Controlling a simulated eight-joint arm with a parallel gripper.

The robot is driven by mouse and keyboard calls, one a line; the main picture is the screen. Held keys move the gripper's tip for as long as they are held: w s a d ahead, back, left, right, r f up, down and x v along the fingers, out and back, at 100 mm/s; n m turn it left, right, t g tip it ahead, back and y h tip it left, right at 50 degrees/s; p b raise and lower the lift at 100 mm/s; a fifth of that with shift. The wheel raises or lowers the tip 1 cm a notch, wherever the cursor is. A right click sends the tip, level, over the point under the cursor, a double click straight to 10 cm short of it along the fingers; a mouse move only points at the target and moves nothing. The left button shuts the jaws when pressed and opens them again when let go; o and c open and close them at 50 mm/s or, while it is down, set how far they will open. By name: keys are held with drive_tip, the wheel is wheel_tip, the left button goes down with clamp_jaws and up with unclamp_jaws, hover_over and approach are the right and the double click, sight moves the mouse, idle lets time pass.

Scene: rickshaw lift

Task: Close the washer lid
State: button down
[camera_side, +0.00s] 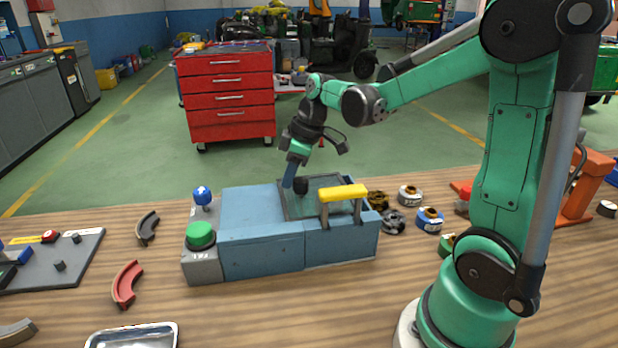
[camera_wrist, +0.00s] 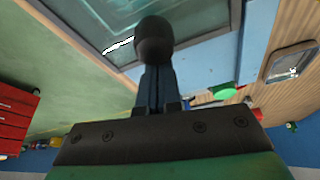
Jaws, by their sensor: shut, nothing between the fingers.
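The washer is a blue box (camera_side: 262,247) on the wooden bench. Its lid (camera_side: 328,181) is a glass panel in a dark grey frame at the right part of the top; the angle of the lid is hard to tell. It fills the upper part of the wrist view (camera_wrist: 95,18). A black knob (camera_side: 300,186) is by the lid's left side and shows just beyond my fingertips in the wrist view (camera_wrist: 154,38). My gripper (camera_side: 289,183) is shut and empty, pointing down beside the knob. Whether it touches knob or lid is unclear.
A yellow handle bar (camera_side: 343,193) stands on posts at the washer's front right. A green button (camera_side: 200,235) and a blue knob (camera_side: 203,195) are at its left end. Several round parts (camera_side: 410,195) lie to the right, curved pieces (camera_side: 127,284) and a metal tray (camera_side: 132,337) to the left.

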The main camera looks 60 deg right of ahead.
sight(306, 178)
drive_tip(key=shift+s+d, duration=1.1)
drive_tip(key=shift+s, duration=0.1)
drive_tip(key=w+a, duration=0.1)
drive_tip(key=w, duration=0.1)
drive_tip(key=w+a, duration=0.1)
drive_tip(key=shift+w+a, duration=0.15)
drive_tip(key=shift+w, duration=0.25)
drive_tip(key=v, duration=1)
drive_tip(key=s+a+f+m+t+h, duration=0.1)
drive_tip(key=s+a+f+m+t, duration=0.2)
drive_tip(key=a, duration=0.8)
wheel_tip(306, 178, down, 4)
drive_tip(key=s+m, duration=0.2)
drive_tip(key=shift+s+m+t+h, duration=0.35)
drive_tip(key=shift+m+t+h, duration=0.05)
drive_tip(key=shift+r, duration=0.1)
